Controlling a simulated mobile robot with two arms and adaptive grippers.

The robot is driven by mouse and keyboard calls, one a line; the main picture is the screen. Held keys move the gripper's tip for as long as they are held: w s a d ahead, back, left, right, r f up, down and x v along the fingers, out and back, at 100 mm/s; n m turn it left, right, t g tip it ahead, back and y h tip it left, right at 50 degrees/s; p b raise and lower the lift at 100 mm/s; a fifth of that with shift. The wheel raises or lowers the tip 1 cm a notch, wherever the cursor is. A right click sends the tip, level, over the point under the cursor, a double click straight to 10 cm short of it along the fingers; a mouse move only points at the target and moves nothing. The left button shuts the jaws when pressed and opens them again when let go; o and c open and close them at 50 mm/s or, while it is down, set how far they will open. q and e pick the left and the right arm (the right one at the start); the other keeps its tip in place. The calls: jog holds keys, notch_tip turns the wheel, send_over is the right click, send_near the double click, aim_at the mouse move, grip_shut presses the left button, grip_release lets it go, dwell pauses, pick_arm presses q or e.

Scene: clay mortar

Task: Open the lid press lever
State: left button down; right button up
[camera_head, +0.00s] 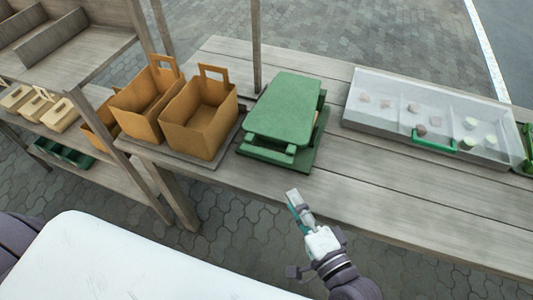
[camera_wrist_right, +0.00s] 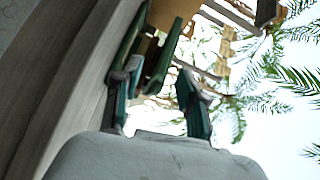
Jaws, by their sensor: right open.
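The green lid press (camera_head: 281,115) stands on the wooden table. Its broad flat top plate lies over a green base, and a green bar, seemingly the lever (camera_head: 268,150), runs along its near side. My right gripper (camera_head: 294,198) is in front of the press, nearer to me and apart from it, over the table's front edge. In the right wrist view, its two dark green fingers (camera_wrist_right: 158,103) are spread apart with nothing between them. The green press (camera_wrist_right: 163,55) shows beyond them, partly cut by the view. My left gripper is not in view.
Two brown paper bags (camera_head: 201,120) stand just left of the press. A clear divided case (camera_head: 380,120) with small pieces and a green handle lies to the right. A post (camera_head: 256,45) rises behind the press. The table (camera_head: 400,190) is bare at front right.

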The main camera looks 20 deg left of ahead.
aim_at(269, 160)
jog(key=shift+m+t, duration=0.4)
jog(key=shift+m, duration=0.3)
jog(key=x, duration=0.9)
jog(key=r+x, duration=0.1)
jog(key=x, duration=0.4)
jog(key=shift+s+a+p, duration=0.15)
jog(key=shift+a+p, duration=0.15)
grip_shut()
